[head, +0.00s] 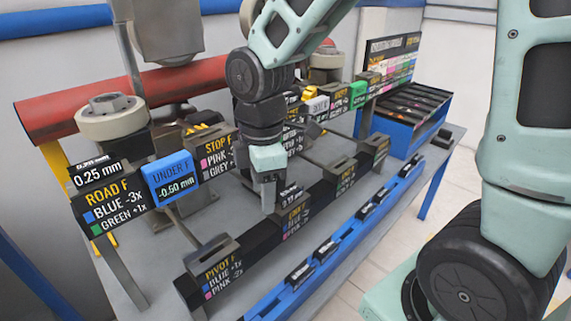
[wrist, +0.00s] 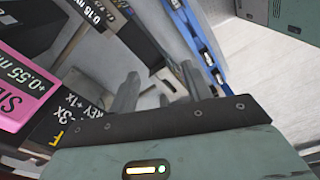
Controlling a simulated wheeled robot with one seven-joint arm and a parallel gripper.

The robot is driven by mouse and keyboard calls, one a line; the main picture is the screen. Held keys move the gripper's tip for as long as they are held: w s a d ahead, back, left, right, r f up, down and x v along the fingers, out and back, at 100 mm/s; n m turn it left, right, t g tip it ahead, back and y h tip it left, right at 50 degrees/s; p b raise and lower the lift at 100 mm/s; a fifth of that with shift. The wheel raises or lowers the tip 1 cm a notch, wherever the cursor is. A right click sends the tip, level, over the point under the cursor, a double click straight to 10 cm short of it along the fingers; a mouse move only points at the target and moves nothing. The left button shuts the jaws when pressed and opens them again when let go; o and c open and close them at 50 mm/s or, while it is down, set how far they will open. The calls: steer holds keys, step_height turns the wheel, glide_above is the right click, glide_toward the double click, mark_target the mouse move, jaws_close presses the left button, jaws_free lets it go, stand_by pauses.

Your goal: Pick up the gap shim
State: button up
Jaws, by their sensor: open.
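My gripper (head: 268,192) is low over the middle of the bench, its fingers pointing down and apart. In the wrist view the two grey fingers (wrist: 158,88) have nothing between them. A small dark block with a white thickness label (head: 290,194) stands just right of the fingers. A similar "mm" label (wrist: 94,14) shows at the top of the wrist view, beyond the fingertips. Other small black labelled pieces lie in the blue rail (head: 345,243), such as one at front (head: 300,274). None is named gap shim, so I cannot tell which it is.
A blue "UNDER F -0.50 mm" tag (head: 171,178) hangs on the back-left black block row. A pink tag (wrist: 18,88) is close left in the wrist view. The "PIVOT F" block (head: 215,270) stands front left. A blue bin of dark slats (head: 410,105) is back right.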

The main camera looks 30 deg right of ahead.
steer(key=w+d+r+n+p, duration=0.5)
steer(key=w+d+r+p, duration=0.25)
steer(key=d, duration=0.25)
glide_above(289, 191)
step_height(289, 191, down, 12)
steer(key=shift+w+d+r, duration=0.1)
steer(key=shift+d, duration=0.05)
steer(key=shift+f+p, duration=0.6)
steer(key=shift+f, duration=2)
steer(key=shift+c, duration=0.3)
jaws_close()
